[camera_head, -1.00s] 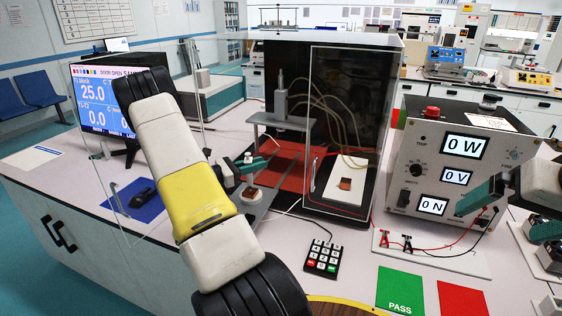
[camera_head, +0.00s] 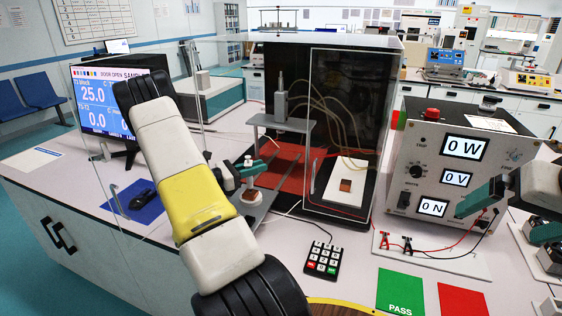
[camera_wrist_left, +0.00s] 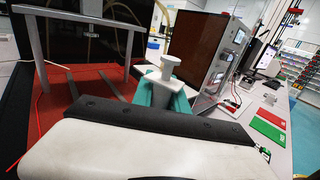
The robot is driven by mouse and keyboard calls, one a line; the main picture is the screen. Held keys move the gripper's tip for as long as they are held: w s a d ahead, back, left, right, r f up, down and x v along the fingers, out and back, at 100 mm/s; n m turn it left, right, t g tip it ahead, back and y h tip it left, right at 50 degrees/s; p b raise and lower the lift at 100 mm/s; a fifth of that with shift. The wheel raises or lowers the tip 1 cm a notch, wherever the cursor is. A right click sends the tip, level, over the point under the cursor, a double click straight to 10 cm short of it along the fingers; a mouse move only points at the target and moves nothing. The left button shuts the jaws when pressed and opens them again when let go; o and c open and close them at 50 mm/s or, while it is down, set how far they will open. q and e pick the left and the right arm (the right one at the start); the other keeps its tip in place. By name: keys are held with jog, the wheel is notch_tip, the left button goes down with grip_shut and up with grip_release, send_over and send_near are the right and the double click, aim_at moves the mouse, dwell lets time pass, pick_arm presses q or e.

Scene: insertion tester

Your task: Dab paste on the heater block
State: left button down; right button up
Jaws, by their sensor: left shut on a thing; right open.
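My left gripper (camera_head: 248,170) has teal fingers and is shut on a white knobbed tool (camera_wrist_left: 163,74). The tool stands roughly upright in the left wrist view. In the head view, a small brown piece (camera_head: 251,195) shows directly below this gripper, near the grey stand. I cannot tell whether the tool touches it. A small copper-coloured block (camera_head: 346,185) sits on a white pad (camera_head: 334,195) behind the clear door; I cannot tell which piece is the heater block. My right gripper (camera_head: 510,214) is open at the right edge, in front of the meter box.
A grey press stand (camera_head: 281,124) and red mat (camera_head: 285,168) are behind the left gripper. The clear door panel (camera_head: 318,120) stands upright. A keypad (camera_head: 322,259), green PASS card (camera_head: 400,291) and red card (camera_head: 462,298) lie in front. The meter box (camera_head: 450,165) stands right.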

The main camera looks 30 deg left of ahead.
pick_arm(q)
jog(key=shift+f, duration=0.45)
dwell(0.4)
jog(key=shift+r, duration=0.8)
jog(key=shift+f, duration=0.65)
dwell(1.1)
jog(key=shift+r, duration=0.65)
jog(key=shift+r, duration=0.1)
jog(key=shift+r, duration=2.95)
